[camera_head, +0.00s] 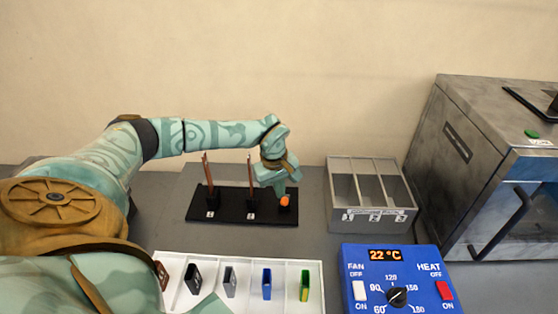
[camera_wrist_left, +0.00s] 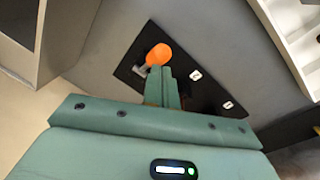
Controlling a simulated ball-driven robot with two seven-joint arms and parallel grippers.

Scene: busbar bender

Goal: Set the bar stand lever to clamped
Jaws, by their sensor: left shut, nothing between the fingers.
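The bar stand is a black base (camera_head: 230,211) with two upright copper bars, the left one (camera_head: 207,172) and the right one (camera_head: 250,175). Its lever has an orange knob (camera_head: 285,201) at the right end of the base. The knob also shows in the left wrist view (camera_wrist_left: 158,54), with a short grey piece beside it. My left gripper (camera_head: 281,190) is shut and empty, pointing down at the knob. In the wrist view its fingertips (camera_wrist_left: 160,72) lie right beside the knob; I cannot tell whether they touch. My right gripper is not in view.
A grey divided bin (camera_head: 371,216) stands right of the stand. A white tray (camera_head: 240,257) with several coloured pieces lies in front. A blue control box (camera_head: 398,265) reads 22 °C. A large grey oven-like machine (camera_head: 480,140) fills the right side.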

